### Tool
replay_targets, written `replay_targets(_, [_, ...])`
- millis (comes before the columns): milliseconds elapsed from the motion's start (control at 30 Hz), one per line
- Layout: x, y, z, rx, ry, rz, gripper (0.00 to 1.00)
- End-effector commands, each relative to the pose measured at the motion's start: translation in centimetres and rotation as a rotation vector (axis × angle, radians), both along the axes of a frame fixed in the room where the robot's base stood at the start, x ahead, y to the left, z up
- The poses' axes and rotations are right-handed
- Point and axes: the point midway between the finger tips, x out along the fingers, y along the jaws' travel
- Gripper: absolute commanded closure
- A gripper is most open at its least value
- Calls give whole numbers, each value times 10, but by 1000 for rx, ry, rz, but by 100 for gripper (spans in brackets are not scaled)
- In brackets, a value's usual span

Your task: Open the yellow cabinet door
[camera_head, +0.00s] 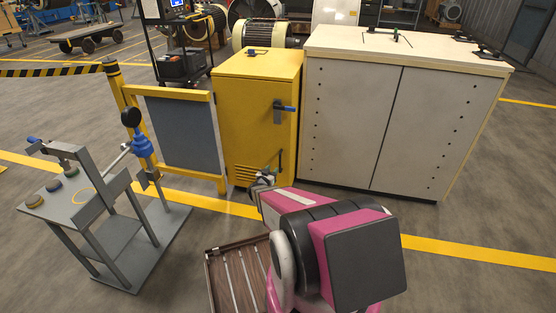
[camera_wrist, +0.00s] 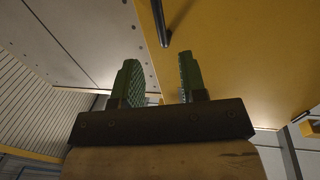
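The yellow cabinet (camera_head: 250,112) stands in the middle of the head view, its front door closed as far as I can see. A blue-ended lever (camera_head: 285,107) sits high on its right side. A dark upright bar handle (camera_head: 280,160) is lower down near the same edge. My gripper (camera_head: 264,179) is low in front of the door, close to this bar. In the wrist view my gripper (camera_wrist: 158,82) has its two green fingers apart with nothing between them. A dark bar (camera_wrist: 161,24) lies beyond the fingertips, against the yellow panel (camera_wrist: 240,50).
A white cabinet (camera_head: 345,125) stands right beside the yellow one. A yellow-framed barrier (camera_head: 180,130) is on its left. Floor at the right is clear.

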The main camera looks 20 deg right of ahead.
Motion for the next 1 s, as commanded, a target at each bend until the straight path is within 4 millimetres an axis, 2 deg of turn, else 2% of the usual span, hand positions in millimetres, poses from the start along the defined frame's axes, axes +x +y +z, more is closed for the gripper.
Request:
replay_targets(267, [19,-19,0,1,-1,0,61])
replay_targets(700, [70,-69,-1,1,0,2,61])
replay_targets(1000, [75,-75,1,1,0,4,61])
